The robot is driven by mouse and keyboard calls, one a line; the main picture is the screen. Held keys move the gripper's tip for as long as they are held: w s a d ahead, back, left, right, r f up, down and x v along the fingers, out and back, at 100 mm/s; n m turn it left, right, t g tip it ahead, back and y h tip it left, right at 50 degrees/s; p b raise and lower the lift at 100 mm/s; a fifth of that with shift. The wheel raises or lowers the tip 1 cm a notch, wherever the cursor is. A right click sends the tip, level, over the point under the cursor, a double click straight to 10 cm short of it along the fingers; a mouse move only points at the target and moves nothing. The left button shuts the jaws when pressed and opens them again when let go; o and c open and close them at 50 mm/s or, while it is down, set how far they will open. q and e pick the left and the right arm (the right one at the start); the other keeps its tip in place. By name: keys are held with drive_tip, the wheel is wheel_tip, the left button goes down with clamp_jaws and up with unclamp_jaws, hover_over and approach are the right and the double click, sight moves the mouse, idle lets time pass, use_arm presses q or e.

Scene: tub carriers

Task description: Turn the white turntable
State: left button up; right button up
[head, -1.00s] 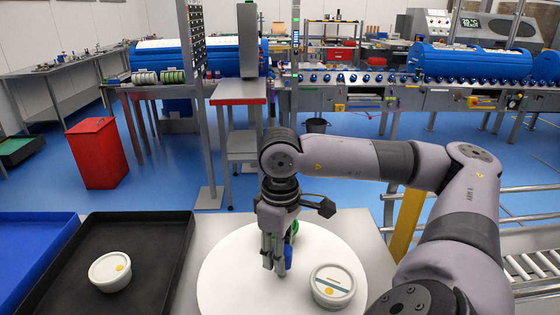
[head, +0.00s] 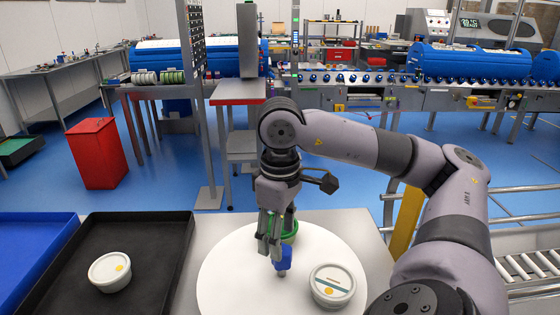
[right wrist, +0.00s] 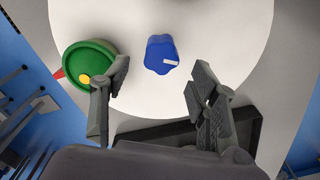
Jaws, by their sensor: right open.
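The white turntable (head: 228,277) lies flat on the grey table in front of me. A blue lobed knob (head: 283,261) with a white mark stands near its middle; it also shows in the right wrist view (right wrist: 159,52). My left gripper is not in view.
A black tray (head: 160,247) with another white tub (head: 110,271) lies left of the turntable. A blue tray (head: 30,250) is beyond it at the left edge. A yellow post (head: 406,225) and roller conveyor (head: 525,265) stand at the right.

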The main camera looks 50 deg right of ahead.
drive_tip(key=shift+r, duration=1.3)
drive_tip(key=shift+f, duration=0.1)
